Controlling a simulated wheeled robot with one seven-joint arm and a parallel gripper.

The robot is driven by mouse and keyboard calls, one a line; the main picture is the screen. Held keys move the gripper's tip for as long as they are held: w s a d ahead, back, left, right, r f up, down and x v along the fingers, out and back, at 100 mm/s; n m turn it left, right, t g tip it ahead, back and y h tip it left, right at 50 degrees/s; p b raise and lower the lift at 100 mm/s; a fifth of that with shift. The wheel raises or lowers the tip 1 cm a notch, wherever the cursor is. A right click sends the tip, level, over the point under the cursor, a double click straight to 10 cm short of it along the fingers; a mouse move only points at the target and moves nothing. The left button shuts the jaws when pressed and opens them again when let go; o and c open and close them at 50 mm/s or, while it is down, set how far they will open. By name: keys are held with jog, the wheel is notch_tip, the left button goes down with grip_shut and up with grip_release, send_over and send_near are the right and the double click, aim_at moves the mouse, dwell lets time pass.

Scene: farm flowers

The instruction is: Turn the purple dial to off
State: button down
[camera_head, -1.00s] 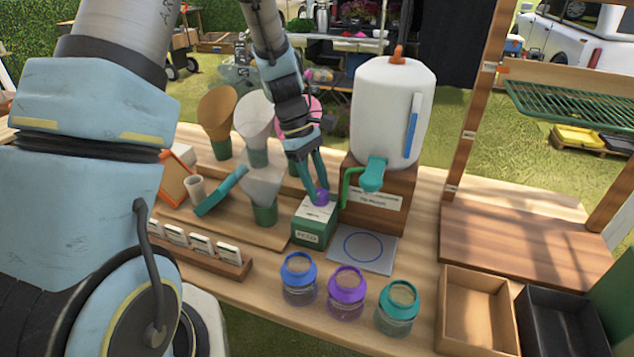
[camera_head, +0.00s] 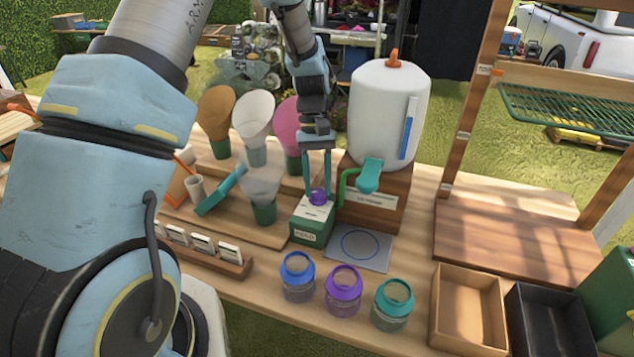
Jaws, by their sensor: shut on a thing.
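The purple dial (camera_head: 318,197) sits on top of a small green and white box (camera_head: 312,222) on the table, left of the dispenser. My gripper (camera_head: 317,190) points down from above, with its teal fingers on either side of the dial. It is shut on the dial. The dial's markings and its pointing direction are too small to read.
A white dispenser (camera_head: 388,115) with a teal tap stands close on the right. Blue (camera_head: 298,277), purple (camera_head: 343,290) and teal (camera_head: 391,304) jars stand in front. Cone holders (camera_head: 253,115) stand behind left. A grey pad (camera_head: 360,249) lies between box and jars.

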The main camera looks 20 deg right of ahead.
jog(key=shift+m, duration=0.5)
jog(key=shift+c, duration=2.3)
grip_release()
